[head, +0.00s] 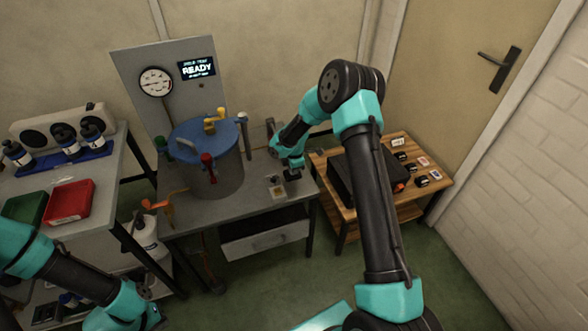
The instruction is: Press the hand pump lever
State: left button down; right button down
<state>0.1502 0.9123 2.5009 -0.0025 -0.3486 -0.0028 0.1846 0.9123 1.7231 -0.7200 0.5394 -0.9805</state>
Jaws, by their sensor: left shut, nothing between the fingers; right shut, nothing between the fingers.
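A blue-lidded grey cylinder (217,170) stands on the grey workbench (240,203) with coloured clamps around its lid. An orange handle (157,205) sticks out at the bench's front left. A small pale block with a dark top (276,187) sits near the bench's front right; I cannot tell for certain which part is the hand pump lever. My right gripper (292,174) is shut and empty, pointing down just right of that block; I cannot tell whether it touches anything. My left gripper (154,317) is shut and empty at the bottom edge, below the orange handle, partly cut off.
A left table holds bottles, a red bin (69,201) and a green bin (25,208). A wooden table (427,195) with small boxes stands right, behind my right arm.

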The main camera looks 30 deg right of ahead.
jog(key=shift+s+f, duration=0.35)
jog(key=shift+f, duration=0.4)
jog(key=shift+r, duration=0.45)
jog(key=s+r, duration=0.4)
jog(key=r, duration=0.9)
jog(key=shift+a+r, duration=0.35)
jog(key=shift+r, duration=0.05)
jog(key=s+a+f+m+y, duration=0.2)
jog(key=s+a+f+m, duration=0.4)
jog(key=s+f+m, duration=0.3)
jog(key=s+a+f+m+y, duration=0.1)
jog(key=s+a+f+m, duration=0.5)
jog(key=s, duration=1)
notch_tip(320, 180, down, 4)
jog(key=m, duration=0.3)
jog(key=shift+a+r+t+y, duration=0.15)
jog(key=shift+a+t+y, duration=0.15)
jog(key=shift+a+y, duration=0.1)
